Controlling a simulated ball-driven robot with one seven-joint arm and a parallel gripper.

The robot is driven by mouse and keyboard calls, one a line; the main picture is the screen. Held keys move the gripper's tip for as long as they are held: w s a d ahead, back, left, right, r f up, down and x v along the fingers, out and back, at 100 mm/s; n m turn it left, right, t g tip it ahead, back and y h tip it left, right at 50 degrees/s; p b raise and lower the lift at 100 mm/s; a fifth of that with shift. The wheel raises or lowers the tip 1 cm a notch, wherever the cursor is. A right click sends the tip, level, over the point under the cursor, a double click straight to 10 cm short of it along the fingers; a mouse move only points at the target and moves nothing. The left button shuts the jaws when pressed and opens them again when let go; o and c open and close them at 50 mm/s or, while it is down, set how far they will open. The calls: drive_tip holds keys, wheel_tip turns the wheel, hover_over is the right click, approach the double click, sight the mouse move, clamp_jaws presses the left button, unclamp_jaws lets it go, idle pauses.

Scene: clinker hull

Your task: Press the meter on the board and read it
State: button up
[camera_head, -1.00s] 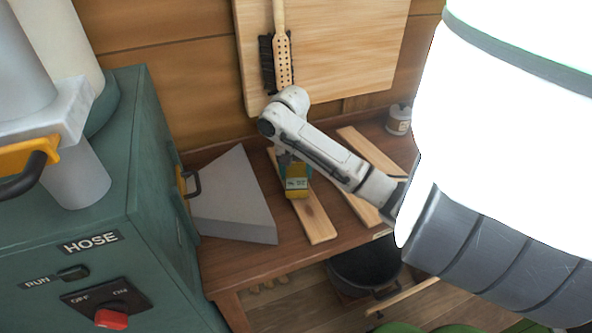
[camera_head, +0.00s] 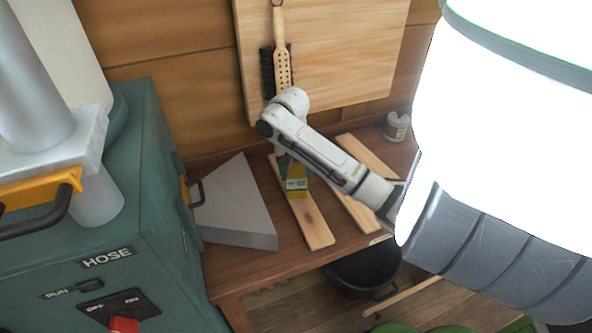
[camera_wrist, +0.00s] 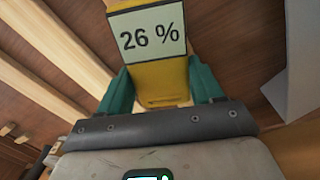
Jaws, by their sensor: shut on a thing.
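The yellow meter (camera_wrist: 160,80) is between the green fingers of my gripper (camera_wrist: 158,92) in the wrist view. Its display faces the camera and reads 26 %. In the head view the meter (camera_head: 296,183) is at the end of my arm, over the left pale board (camera_head: 312,222) on the bench. My gripper (camera_head: 294,172) is shut on the meter. The underside of the meter is hidden, so I cannot tell whether it touches the board. A second pale board (camera_head: 362,212) lies to the right, partly behind my arm.
A grey wedge-shaped block (camera_head: 235,205) lies left of the boards. A green HOSE machine (camera_head: 95,220) with a red switch stands at the left. A small jar (camera_head: 396,126) is at the back right. A brush (camera_head: 280,65) hangs on the wall panel. A dark bucket (camera_head: 365,268) is below the bench.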

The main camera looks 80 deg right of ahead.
drive_tip(key=shift+r+p, duration=2.45)
drive_tip(key=shift+p, duration=0.1)
drive_tip(key=shift+f, duration=0.1)
